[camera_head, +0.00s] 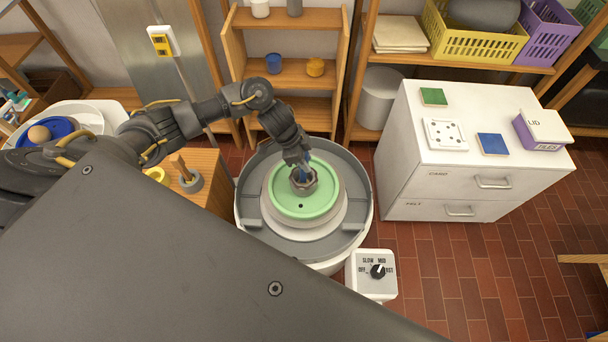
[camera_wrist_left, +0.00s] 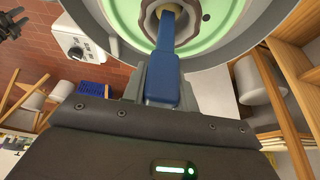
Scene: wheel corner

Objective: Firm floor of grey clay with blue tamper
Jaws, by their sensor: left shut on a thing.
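The grey clay (camera_head: 311,185) is a small open form with a raised, uneven rim, in the middle of the round green bat (camera_head: 325,203) on the wheel. It also shows in the left wrist view (camera_wrist_left: 187,38). My left gripper (camera_head: 299,160) is above the clay, shut on the blue tamper (camera_wrist_left: 162,82). The tamper points down, with its lower end inside the clay's opening. I cannot tell whether its tip touches the clay floor. A dark jointed shape at the upper left of the wrist view looks like my right gripper (camera_wrist_left: 13,28); its jaws are unclear.
The grey splash pan (camera_head: 249,200) surrounds the wheel. A speed knob box (camera_head: 364,284) stands at its front right. A white cabinet (camera_head: 412,184) with tiles on top is at right. A wooden shelf (camera_head: 290,18) stands behind. A small wooden stand (camera_head: 208,163) is at left.

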